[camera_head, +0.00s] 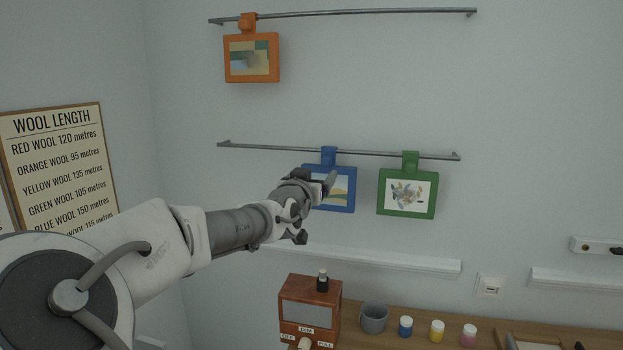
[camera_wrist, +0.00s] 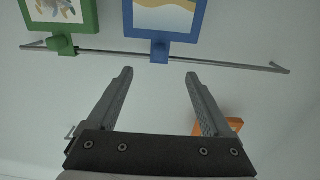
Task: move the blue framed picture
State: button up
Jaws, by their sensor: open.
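The blue framed picture (camera_head: 345,197) hangs by its blue hook from the lower metal rail (camera_head: 282,148) on the wall. In the head view my gripper (camera_head: 318,180) is in front of its left part and hides some of it. In the wrist view, which is upside down, the blue frame (camera_wrist: 187,30) and its hook (camera_wrist: 159,50) show at the top. There my gripper (camera_wrist: 158,76) is open, with nothing between its fingers. The hook lies beyond the fingertips, roughly in line with the gap. I cannot tell the exact distance to it.
A green framed picture (camera_head: 407,208) hangs just right on the same rail. An orange framed picture (camera_head: 251,75) hangs from the upper rail (camera_head: 370,12). A white ledge (camera_head: 380,262) runs below. A brown box (camera_head: 293,320), grey mug (camera_head: 374,318) and paint jars stand on the wooden surface.

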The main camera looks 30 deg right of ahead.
jog(key=shift+v, duration=1.15)
